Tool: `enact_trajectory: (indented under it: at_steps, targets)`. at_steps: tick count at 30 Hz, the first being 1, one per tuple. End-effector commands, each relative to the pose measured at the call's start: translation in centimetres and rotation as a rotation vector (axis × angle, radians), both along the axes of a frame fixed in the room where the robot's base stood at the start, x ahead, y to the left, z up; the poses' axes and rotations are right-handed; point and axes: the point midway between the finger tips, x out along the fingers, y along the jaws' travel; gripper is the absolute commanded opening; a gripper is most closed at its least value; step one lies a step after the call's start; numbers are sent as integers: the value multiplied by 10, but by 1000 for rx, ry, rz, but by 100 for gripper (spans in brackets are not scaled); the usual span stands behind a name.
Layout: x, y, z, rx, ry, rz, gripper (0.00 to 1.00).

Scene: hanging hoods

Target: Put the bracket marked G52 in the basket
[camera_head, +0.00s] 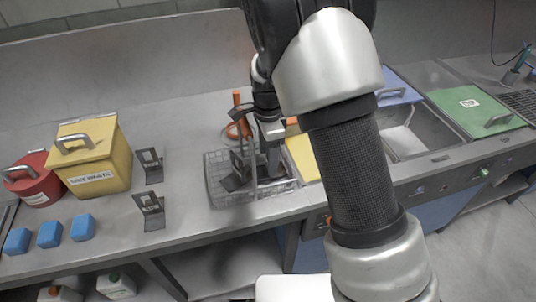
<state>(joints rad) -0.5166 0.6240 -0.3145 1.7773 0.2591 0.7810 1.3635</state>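The wire basket (222,197) stands on the grey counter in the middle of the head view. A dark bracket (236,177) shows within its outline at the left; I cannot tell if it rests on the basket floor. Two similar dark brackets stand on the counter left of the basket, one farther back (150,166) and one nearer (151,212). No G52 mark is readable on any of them. My gripper (271,172) points down over the right part of the basket. Its fingertips are small and dark, so I cannot tell whether they are open or hold anything.
A yellow bin (108,178) and a red container (35,190) stand at the left, with blue blocks (50,234) in front. An orange-handled tool (237,99) is behind the basket. A sink (424,137) and a green lid (470,107) lie to the right.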

Motion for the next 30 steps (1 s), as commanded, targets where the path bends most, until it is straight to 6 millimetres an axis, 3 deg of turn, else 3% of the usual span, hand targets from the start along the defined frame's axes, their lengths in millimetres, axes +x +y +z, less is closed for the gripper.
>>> enact_trajectory:
  at_steps: [6, 10, 24, 30]
  targets:
    - [0, 0, 1, 0, 0, 0, 62]
    - [0, 0, 13, 1, -2, 1, 62]
    - [0, 1, 108, 1, -4, 1, 62]
    - [0, 0, 129, 2, -2, 0, 62]
